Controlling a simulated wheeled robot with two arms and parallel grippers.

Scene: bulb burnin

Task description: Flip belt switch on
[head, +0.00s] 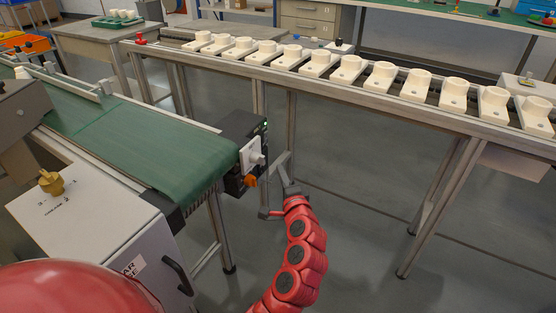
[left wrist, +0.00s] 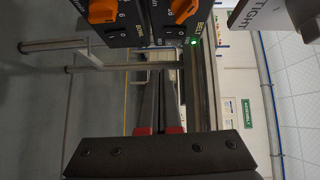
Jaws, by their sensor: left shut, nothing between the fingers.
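A dark switch box (head: 238,135) with a lit green lamp (head: 265,124) is fixed at the end of the green conveyor belt (head: 140,150). An orange switch knob (head: 250,181) shows low on the box. In the left wrist view two orange knobs are at the top; the right one (left wrist: 183,9) is beside the BELT label and the green lamp (left wrist: 193,42). My left gripper (head: 268,213) is shut and empty, just below and right of the box. Its fingers (left wrist: 162,82) point toward the panel's lower edge; I cannot tell contact.
A roller line (head: 340,85) carrying several cream fixtures crosses behind. A grey cabinet (head: 95,220) with a brass knob (head: 50,182) stands at left. The belt's metal leg (head: 222,235) is left of my arm. Floor at right is clear.

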